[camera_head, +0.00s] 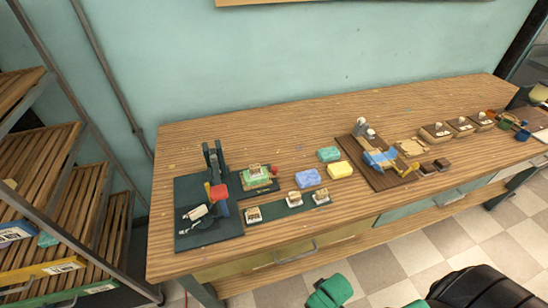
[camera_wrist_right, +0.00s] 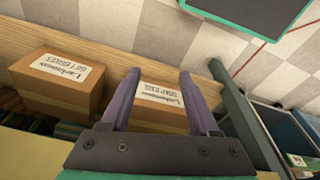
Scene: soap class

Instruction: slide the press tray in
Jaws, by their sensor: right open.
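A dark tray (camera_head: 246,190) bearing a green block with a pale top (camera_head: 257,173) lies just right of the press. It appears to stick out from the press; the joint between them is too small to make out. My right gripper (camera_wrist_right: 159,72) is open in the right wrist view, its purple fingers apart over a labelled cardboard box (camera_wrist_right: 160,96). Whether it touches the box is unclear. My left gripper is not recognizable in the head view.
A dark strip (camera_head: 272,209) with several pale stamps lies in front of the tray. Blue (camera_head: 308,177), teal (camera_head: 329,154) and yellow (camera_head: 340,170) blocks lie to its right, then a wooden board (camera_head: 350,149). Another labelled box (camera_wrist_right: 58,88) stands left of my right gripper.

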